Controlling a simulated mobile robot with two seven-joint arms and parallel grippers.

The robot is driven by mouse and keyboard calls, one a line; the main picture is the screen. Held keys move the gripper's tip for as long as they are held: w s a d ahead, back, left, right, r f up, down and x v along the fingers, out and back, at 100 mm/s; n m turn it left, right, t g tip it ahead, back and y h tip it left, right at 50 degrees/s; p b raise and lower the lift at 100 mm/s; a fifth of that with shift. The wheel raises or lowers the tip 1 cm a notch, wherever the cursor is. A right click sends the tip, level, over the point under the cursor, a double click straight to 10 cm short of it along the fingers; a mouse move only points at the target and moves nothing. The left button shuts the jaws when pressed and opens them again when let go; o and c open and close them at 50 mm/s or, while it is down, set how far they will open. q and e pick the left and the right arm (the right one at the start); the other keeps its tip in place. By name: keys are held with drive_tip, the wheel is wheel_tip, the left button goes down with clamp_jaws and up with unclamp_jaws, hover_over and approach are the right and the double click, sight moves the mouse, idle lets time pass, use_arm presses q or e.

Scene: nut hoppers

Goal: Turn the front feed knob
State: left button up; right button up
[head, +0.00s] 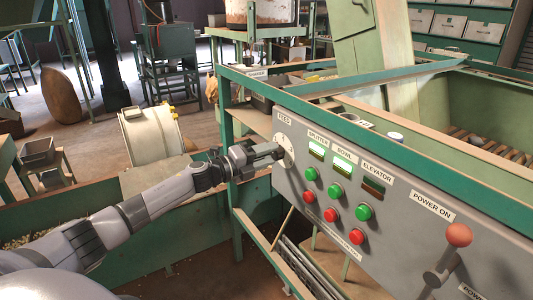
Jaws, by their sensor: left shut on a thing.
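The grey control panel (318,228) slants across the right half of the head view. The feed knob sits at the panel's upper left, under the FEED label (284,118), on a pale round plate (289,143). My left gripper (275,152) reaches it from the left and is shut on the knob. The fingers hide most of the knob, so its angle cannot be read. My right gripper is not in view.
Green buttons (335,190) and red buttons (331,215) sit just right of the knob. A red-balled lever (459,235) sticks out at the panel's right. A green rail (330,115) runs along the panel's top. A bin of nuts (40,237) lies at left.

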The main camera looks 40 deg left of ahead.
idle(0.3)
use_arm(q)
drive_tip(key=o, duration=1.1)
drive_tip(key=shift+c, duration=0.2)
drive_tip(key=shift+s, duration=0.1)
drive_tip(key=b+v, duration=0.1)
drive_tip(key=v, duration=0.6)
